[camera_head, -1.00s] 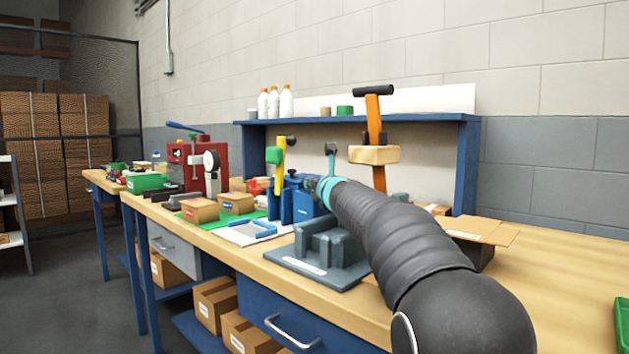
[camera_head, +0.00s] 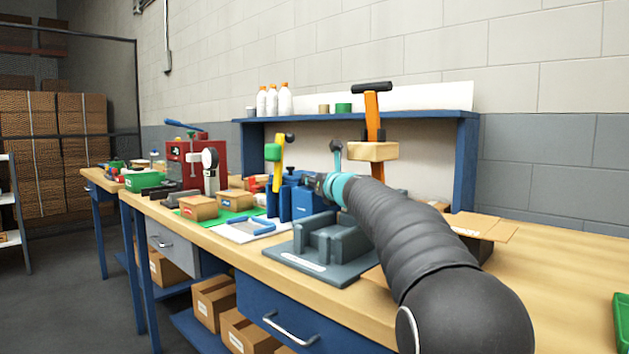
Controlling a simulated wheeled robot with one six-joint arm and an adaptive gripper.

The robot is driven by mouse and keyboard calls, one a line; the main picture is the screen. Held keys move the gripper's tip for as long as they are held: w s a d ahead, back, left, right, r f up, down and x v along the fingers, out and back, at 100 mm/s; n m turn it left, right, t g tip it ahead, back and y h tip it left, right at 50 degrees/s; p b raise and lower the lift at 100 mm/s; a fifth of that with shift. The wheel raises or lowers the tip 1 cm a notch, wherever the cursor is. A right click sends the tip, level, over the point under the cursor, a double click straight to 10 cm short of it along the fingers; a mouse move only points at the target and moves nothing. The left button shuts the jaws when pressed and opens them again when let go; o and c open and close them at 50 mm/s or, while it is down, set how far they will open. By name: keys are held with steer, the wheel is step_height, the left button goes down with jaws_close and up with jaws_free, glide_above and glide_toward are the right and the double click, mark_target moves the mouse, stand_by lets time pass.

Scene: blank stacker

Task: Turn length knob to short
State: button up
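My arm reaches in from the lower right and ends in a teal ring. My gripper (camera_head: 312,181) is a small dark shape just left of that ring. It is in front of or beside the upper part of a blue machine (camera_head: 308,203) in the middle of the bench. The fingers are too small and dark to tell whether they are open or shut. I cannot make out the length knob; it may be hidden or too small. A yellow lever (camera_head: 278,176) with a green block stands at the machine's left.
A grey fixture (camera_head: 325,250) sits in front, under my arm. An orange post (camera_head: 372,115) with a wooden block (camera_head: 373,152) rises behind. A red machine (camera_head: 178,168) and small cartons (camera_head: 197,208) stand left. The wooden bench (camera_head: 560,270) is mostly clear at right.

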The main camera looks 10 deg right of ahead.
steer(key=shift+o, duration=0.4)
steer(key=v, duration=1.2)
